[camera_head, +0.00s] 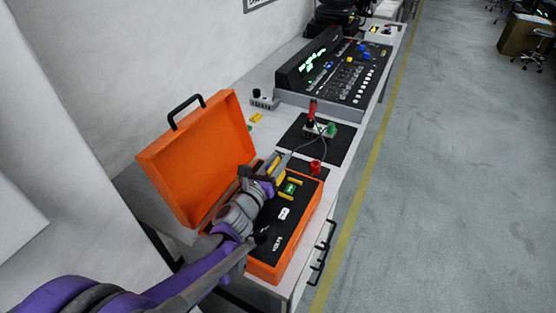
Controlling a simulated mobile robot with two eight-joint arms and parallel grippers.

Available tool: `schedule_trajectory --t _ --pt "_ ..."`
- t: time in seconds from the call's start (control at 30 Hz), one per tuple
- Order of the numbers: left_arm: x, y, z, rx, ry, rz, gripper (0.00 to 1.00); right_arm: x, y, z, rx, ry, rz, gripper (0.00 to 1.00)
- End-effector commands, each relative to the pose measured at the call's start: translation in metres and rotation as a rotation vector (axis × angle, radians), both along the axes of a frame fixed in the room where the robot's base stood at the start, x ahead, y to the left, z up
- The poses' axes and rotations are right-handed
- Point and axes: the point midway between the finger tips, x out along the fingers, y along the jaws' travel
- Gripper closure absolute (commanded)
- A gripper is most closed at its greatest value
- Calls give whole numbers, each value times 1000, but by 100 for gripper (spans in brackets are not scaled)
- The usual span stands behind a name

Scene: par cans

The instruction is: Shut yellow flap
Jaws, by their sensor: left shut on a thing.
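An orange case (205,150) stands open on the bench, its lid raised at the left. Its black panel (285,225) has a small green part (291,188) with short yellow bars beside it. My left gripper (272,172) is over the far part of this panel, shut on a small yellow piece (271,163), which looks like the yellow flap. The fingers hide much of it, and I cannot tell its exact angle. My right gripper is not in view.
A mixing console (335,75) stands farther back on the bench. A black mat (315,138) with a red-and-green device lies between it and the case, and a red knob (315,167) is nearby. The raised lid stands close to my left arm. Open floor lies at the right.

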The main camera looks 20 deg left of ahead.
Motion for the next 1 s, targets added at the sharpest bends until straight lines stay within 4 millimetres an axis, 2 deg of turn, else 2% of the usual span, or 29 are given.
schedule_trajectory --t 0.27,0.7,1.0 --pt "-1 -2 2 85 -3 4 100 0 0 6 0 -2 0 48" --pt "-2 -17 8 385 -27 2 100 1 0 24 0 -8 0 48" --pt "-2 -24 8 522 -38 3 100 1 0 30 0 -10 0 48"
